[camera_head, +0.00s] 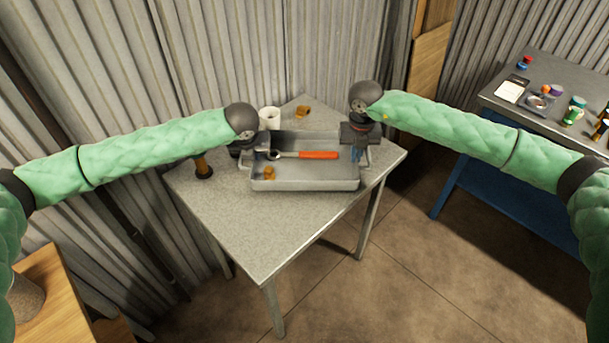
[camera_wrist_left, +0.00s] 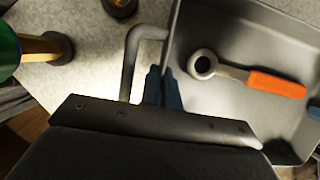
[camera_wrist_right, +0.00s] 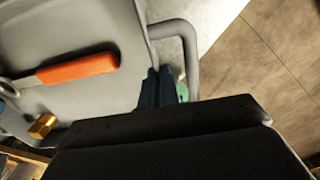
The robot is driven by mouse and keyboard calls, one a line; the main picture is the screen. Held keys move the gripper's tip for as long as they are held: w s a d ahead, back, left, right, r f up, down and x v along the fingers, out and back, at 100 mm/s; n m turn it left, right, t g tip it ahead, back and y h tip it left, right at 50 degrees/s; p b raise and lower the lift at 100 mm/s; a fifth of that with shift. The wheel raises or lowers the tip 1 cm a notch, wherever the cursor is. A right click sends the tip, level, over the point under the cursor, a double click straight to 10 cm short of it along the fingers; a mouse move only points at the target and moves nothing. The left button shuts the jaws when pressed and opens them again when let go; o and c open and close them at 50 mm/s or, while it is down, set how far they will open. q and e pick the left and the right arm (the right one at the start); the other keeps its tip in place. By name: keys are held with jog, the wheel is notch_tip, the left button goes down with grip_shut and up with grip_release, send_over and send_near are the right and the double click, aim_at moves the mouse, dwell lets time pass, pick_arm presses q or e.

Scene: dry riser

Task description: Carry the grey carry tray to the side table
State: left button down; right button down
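The grey carry tray (camera_head: 305,183) rests on a speckled grey table (camera_head: 250,240). A wrench with an orange-red handle (camera_head: 318,155) and a brass fitting (camera_head: 269,173) lie in it. My left gripper (camera_head: 247,155) is at the tray's left end; in the left wrist view its closed-up fingers (camera_wrist_left: 163,88) meet the tray wall beside the looped handle (camera_wrist_left: 130,75). My right gripper (camera_head: 357,155) is at the right end; its fingers (camera_wrist_right: 158,88) likewise close about the wall, inside the loop of the other handle (camera_wrist_right: 190,60). The fingertips are partly hidden.
A white mug (camera_head: 269,118) and a brass piece (camera_head: 303,111) stand behind the tray. A dark-based brass item (camera_head: 203,169) stands left. A blue-framed bench (camera_head: 500,200) with several items is at right, a wooden surface (camera_head: 50,285) at lower left. Open floor lies between table and bench.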

aim_at(255, 164)
pick_arm(q)
jog(key=shift+a+f, duration=0.15)
jog(key=shift+f, duration=0.05)
pick_arm(e)
jog(key=shift+d+f, duration=0.15)
jog(key=shift+f, duration=0.05)
